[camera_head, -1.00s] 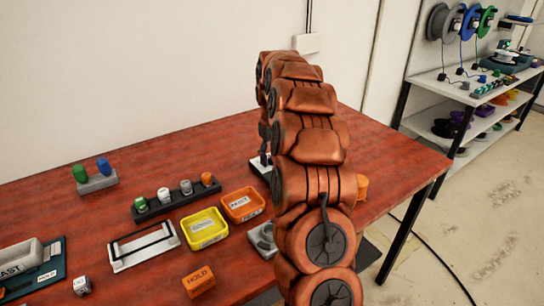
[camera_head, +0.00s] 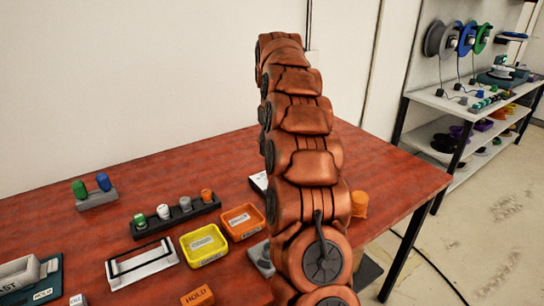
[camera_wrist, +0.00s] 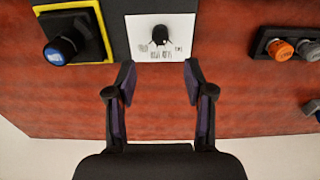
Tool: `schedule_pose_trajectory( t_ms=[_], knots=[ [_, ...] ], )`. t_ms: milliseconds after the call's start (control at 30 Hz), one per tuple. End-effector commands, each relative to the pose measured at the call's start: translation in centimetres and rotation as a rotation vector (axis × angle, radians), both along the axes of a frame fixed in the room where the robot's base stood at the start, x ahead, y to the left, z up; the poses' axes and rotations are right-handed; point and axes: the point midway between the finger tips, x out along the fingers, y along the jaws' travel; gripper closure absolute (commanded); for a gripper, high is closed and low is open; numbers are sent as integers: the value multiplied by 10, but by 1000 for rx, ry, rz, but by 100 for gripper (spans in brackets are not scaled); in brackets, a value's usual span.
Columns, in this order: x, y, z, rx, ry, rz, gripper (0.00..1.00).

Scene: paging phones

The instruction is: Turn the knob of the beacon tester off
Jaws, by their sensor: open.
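A white panel (camera_wrist: 142,50) with a black knob (camera_wrist: 159,36) and small printed labels shows at the top middle of the wrist view. It looks like the beacon tester, but its print is too small to read surely. My gripper (camera_wrist: 158,80) is open and empty, its fingertips just below the panel in the picture, with the knob beyond and between them. They look apart from the knob. In the head view a white plate edge (camera_head: 258,183) shows beside my arm, likely the same panel. My arm hides the gripper and knob there.
In the wrist view a blue-capped black knob (camera_wrist: 62,49) on a yellow-edged base stands left, and a rack with an orange cap (camera_wrist: 280,49) right. In the head view yellow (camera_head: 204,244) and orange (camera_head: 243,221) trays and an orange HOLD block (camera_head: 197,297) lie left of my arm.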

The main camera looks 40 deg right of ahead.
Motion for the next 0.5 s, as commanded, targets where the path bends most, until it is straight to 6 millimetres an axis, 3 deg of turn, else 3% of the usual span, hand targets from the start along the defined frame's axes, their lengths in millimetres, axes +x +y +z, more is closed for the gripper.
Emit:
schedule_pose_trajectory(
  t_ms=[233, 500],
  knots=[
    [0, 0, 16, 0, 0, 0, 47],
    [0, 0, 21, 0, 1, 0, 47]
  ],
)
